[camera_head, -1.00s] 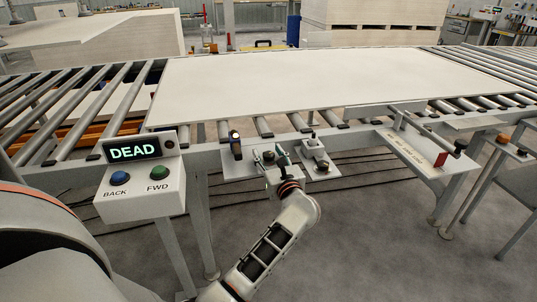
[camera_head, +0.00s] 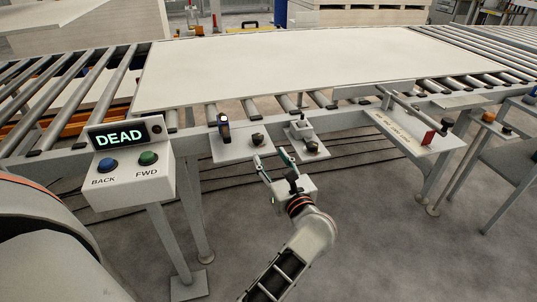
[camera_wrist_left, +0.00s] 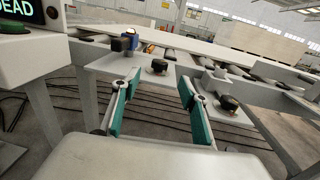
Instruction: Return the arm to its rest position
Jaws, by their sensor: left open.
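My left gripper (camera_head: 272,163) is open and empty in the head view, in front of and below the small control plates on the conveyor's front edge. In the left wrist view its two green-padded fingers (camera_wrist_left: 156,105) stand apart with only floor and frame between them. A plate (camera_head: 228,146) with a dark knob (camera_head: 257,139) lies just beyond the fingertips, apart from them. A second dark knob (camera_head: 312,146) sits to the right. My right gripper is not in view.
A white board (camera_head: 300,62) lies on the roller conveyor. A control box (camera_head: 133,184) reads DEAD and has a blue button (camera_head: 107,166) and a green button (camera_head: 148,158). A lever (camera_head: 418,115) stands on a shelf at right.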

